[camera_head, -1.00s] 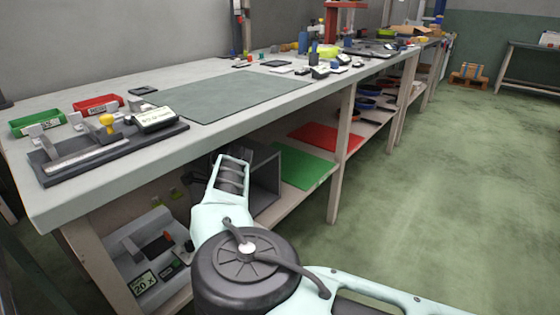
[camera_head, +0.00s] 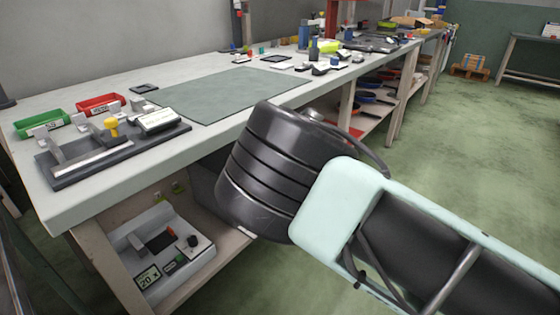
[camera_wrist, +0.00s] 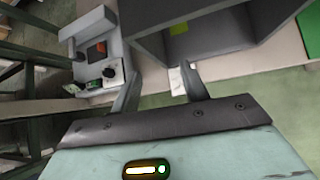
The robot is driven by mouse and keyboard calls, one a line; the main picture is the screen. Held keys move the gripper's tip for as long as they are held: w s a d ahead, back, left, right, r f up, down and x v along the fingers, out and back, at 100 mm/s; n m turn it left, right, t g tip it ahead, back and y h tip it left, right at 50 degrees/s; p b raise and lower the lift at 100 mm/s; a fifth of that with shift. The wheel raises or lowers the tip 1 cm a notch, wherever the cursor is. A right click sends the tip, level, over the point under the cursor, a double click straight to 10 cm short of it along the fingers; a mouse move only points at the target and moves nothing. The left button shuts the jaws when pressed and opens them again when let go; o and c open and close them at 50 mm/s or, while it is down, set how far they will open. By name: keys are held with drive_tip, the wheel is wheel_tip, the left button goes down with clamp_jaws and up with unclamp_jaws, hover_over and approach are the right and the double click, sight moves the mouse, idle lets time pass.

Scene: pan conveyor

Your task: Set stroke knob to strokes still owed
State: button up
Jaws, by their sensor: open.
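A grey machine (camera_head: 125,240) stands on the lower shelf at the bench's left end. A black knob (camera_head: 193,241) sits on its right side, and a small display (camera_head: 148,277) in front reads "20 x". The machine (camera_wrist: 88,28) also shows at the upper left of the wrist view, with the black knob (camera_wrist: 108,73) near its front edge. My gripper (camera_wrist: 161,68) is open and empty, with its fingers apart. The knob lies left of the fingers in that view, not between them. In the head view my arm hides the gripper.
A dark open-fronted box (camera_wrist: 205,42) stands on the shelf beside the machine. The bench top (camera_head: 85,205) overhangs the shelf. On it are a dark fixture (camera_head: 75,178) with a yellow knob, and green (camera_head: 42,122) and red (camera_head: 100,103) bins. The floor to the right is open.

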drive_tip(key=w+d+r+m+t+h, duration=0.1)
drive_tip(key=d+r+m, duration=0.4)
drive_tip(key=m, duration=0.6)
drive_tip(key=shift+w+d+m+t+p, duration=0.35)
drive_tip(key=shift+w+d+t, duration=0.35)
drive_tip(key=shift+t, duration=0.7)
drive_tip(key=shift+d, duration=0.1)
